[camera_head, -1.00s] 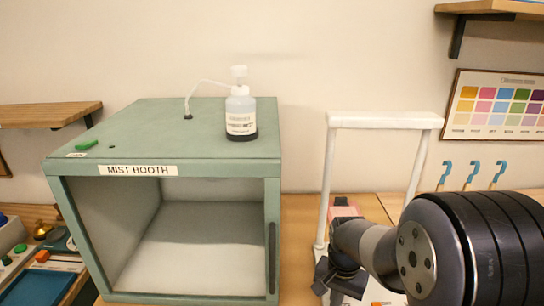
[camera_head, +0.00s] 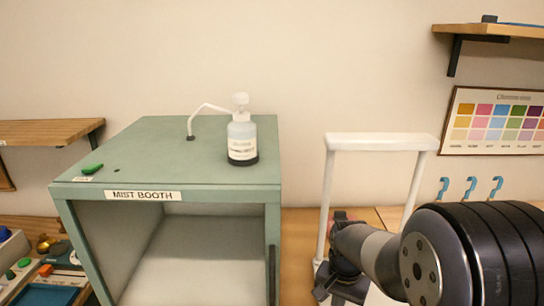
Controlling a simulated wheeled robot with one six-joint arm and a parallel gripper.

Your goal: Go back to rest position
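My gripper (camera_head: 328,290) is at the lower middle right, at the end of my black and grey arm, low in front of the white frame (camera_head: 380,143). Its fingers are small, dark and partly hidden by the wrist, so I cannot tell whether they are open or shut. I make out nothing clearly held in it. The green mist booth (camera_head: 165,155) stands to its left with its front open and its visible interior empty.
A bottle (camera_head: 242,140) with a white tube stands on the booth. A green switch (camera_head: 92,169) is at the booth's top left. Wooden shelves (camera_head: 45,131) are on the wall at both sides. Blue hooks (camera_head: 470,187) and a colour chart (camera_head: 497,121) are at the right.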

